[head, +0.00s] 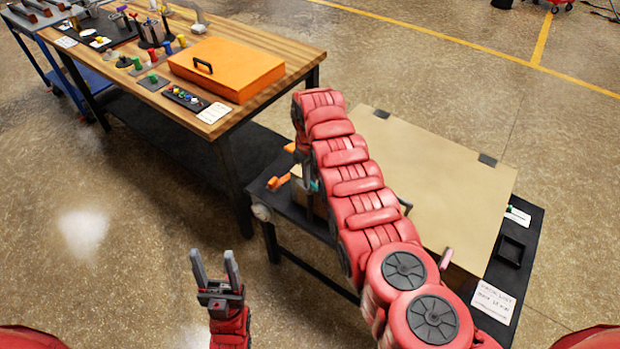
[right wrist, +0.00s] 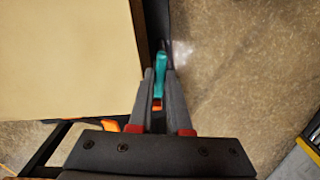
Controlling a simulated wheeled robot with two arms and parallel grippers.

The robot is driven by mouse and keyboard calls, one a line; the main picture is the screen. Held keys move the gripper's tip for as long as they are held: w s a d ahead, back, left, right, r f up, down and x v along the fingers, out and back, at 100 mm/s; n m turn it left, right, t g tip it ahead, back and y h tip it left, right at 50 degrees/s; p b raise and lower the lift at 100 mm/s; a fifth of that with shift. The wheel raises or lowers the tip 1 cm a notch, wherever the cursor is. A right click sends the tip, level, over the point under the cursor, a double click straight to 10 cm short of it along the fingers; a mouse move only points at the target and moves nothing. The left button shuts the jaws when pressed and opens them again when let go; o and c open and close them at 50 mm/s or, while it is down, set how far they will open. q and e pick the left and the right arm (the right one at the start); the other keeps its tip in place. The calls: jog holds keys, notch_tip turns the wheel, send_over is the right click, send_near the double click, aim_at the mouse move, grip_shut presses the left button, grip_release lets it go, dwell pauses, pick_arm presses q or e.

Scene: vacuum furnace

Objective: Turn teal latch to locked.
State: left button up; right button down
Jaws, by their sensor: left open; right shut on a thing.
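The teal latch (right wrist: 161,72) shows between the fingers of my right gripper (right wrist: 159,84) in the right wrist view, beside the dark edge of the tan-lidded box. The fingers are shut on it. In the head view only a small piece of the teal latch (head: 314,186) shows; my right arm and gripper hide the rest. I cannot read whether the latch is at locked. My left gripper (head: 213,268) is open and empty, low in front of the tables.
The box's tan lid (head: 440,170) is down on a dark stand. Orange parts (head: 277,182) stick out at the stand's left side. A wooden workbench (head: 250,50) at upper left holds an orange case (head: 228,68). The floor around my left gripper is clear.

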jog(key=m+b, duration=0.1)
jog(key=m, duration=0.2)
jog(key=shift+f+m, duration=0.15)
jog(key=shift+m, duration=0.25)
jog(key=m+b, duration=0.1)
jog(key=m, duration=0.3)
jog(key=shift+b, duration=0.35)
jog(key=m+b, duration=0.1)
jog(key=m, duration=0.3)
jog(key=shift+m+b, duration=0.7)
jog(key=shift+m, duration=1.2)
jog(key=c, duration=0.9)
grip_release()
jog(key=shift+o, duration=0.2)
jog(key=shift+r, duration=0.25)
